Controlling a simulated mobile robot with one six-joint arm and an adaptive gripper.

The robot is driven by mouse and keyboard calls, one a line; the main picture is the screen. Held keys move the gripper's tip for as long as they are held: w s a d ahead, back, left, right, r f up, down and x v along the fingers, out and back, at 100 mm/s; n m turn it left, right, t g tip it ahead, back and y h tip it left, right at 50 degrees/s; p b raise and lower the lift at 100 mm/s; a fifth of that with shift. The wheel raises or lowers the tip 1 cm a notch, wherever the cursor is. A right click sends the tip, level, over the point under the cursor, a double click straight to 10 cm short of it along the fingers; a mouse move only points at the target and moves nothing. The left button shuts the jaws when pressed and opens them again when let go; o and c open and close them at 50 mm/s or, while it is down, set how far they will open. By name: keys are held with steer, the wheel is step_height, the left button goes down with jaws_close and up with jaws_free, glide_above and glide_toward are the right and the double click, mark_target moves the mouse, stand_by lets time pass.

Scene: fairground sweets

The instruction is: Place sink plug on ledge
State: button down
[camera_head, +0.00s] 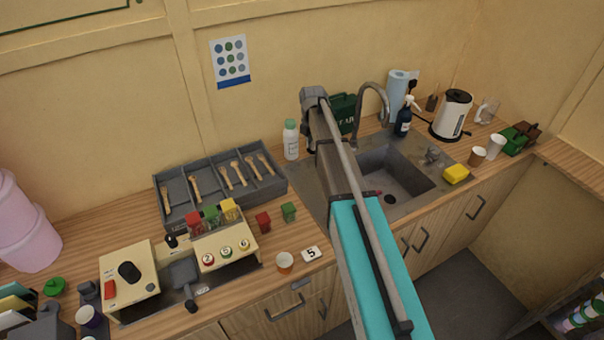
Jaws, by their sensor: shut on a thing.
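My arm reaches from the bottom of the head view up over the left part of the sink. Its fingers and whatever lies between them are hidden behind the arm, so I cannot see my gripper. The steel sink (434,186) is set in the wooden counter. A dark round drain (390,199) shows in its basin, with a small reddish thing (378,192) beside it, too small to identify. I cannot make out the sink plug for certain. The sink's rim (410,205) is partly bare; which surface is the ledge I cannot tell.
The curved tap (374,90), a green box (342,108) and a white bottle (291,140) stand near my arm. A yellow sponge (455,174) lies on the right, with a kettle (452,112) behind.

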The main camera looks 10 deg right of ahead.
steer(key=shift+a, duration=0.3)
steer(key=shift+s, duration=0.3)
steer(key=s+m, duration=0.3)
steer(key=s, duration=1)
steer(key=shift+a+r+m+p, duration=0.3)
steer(key=shift+a+r, duration=0.05)
steer(key=shift+a, duration=0.05)
steer(key=w+f+b, duration=0.3)
steer(key=w, duration=0.1)
steer(key=w+f+b, duration=0.3)
steer(key=w, duration=0.1)
steer(key=w+a+f+b, duration=0.1)
steer(key=w+f+b, duration=0.2)
steer(key=w, duration=0.2)
steer(key=shift+a, duration=0.1)
